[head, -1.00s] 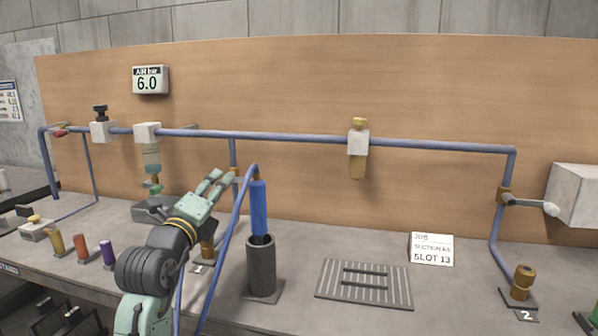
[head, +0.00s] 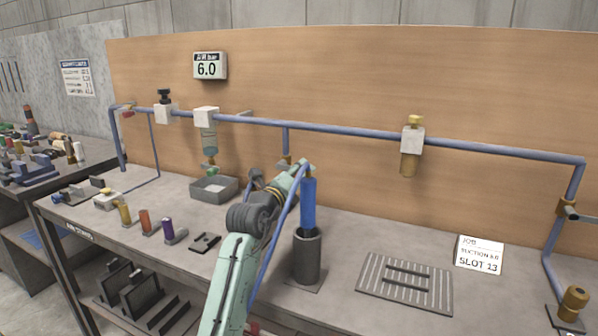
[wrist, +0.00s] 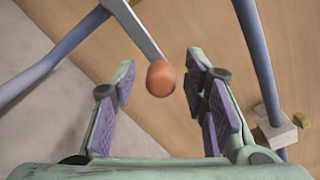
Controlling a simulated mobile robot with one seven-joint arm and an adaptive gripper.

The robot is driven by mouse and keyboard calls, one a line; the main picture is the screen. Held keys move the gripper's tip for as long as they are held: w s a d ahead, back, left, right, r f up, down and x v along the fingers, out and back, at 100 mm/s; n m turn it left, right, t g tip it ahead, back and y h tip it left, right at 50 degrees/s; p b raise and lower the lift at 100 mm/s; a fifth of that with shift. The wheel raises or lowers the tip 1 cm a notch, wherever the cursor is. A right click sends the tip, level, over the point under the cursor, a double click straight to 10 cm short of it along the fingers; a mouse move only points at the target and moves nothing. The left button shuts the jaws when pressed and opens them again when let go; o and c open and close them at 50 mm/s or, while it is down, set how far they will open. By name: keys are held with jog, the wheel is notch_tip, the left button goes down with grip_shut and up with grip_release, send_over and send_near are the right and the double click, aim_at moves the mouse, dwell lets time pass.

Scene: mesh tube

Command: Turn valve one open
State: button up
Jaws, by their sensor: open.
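Valve one's brass body (head: 284,163) shows on the short drop pipe behind my gripper in the head view; its lever is mostly hidden there. In the wrist view, a flat grey lever (wrist: 137,30) ends in a round orange-red knob (wrist: 160,78). The knob appears between my open fingers, with a visible gap on both sides. My gripper (head: 298,169) is raised over the bench, close to the drop pipe; its purple pads also show in the wrist view (wrist: 160,98). How deep the knob lies between the pads is unclear.
A blue tool (head: 309,204) with a hose stands in a dark holder (head: 307,256), close right of my arm. A grey tray (head: 214,189) is left of my gripper. The gauge (head: 210,66) reads 6.0.

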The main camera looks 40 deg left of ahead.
jog(key=shift+w, duration=0.1)
jog(key=shift+c, duration=0.5)
grip_shut()
dwell(0.4)
